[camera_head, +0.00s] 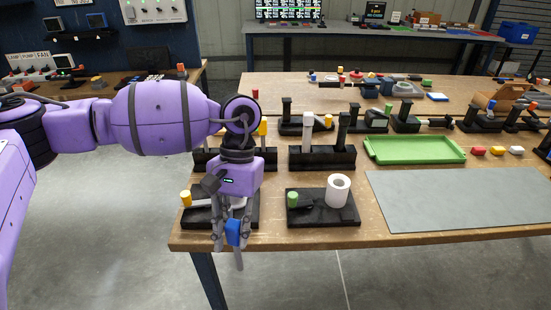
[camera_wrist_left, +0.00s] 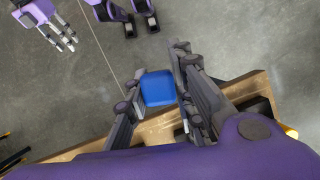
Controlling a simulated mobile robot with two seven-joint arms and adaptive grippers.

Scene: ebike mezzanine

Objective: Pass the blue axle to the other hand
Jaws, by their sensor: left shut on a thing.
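The blue axle (camera_head: 233,232) is held between the fingers of my left gripper (camera_head: 231,245), which points down in the head view. The gripper hangs just off the front left edge of the wooden table. In the left wrist view the axle (camera_wrist_left: 158,88) shows as a blue block between the two dark fingers; the rest of its shape is hidden. The right gripper does not show in the head view.
The wooden table (camera_head: 290,238) carries black fixtures (camera_head: 322,158), a black base with a white roll (camera_head: 338,190), a green tray (camera_head: 415,150) and a grey mat (camera_head: 460,200). Open floor (camera_head: 300,285) lies in front of the table.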

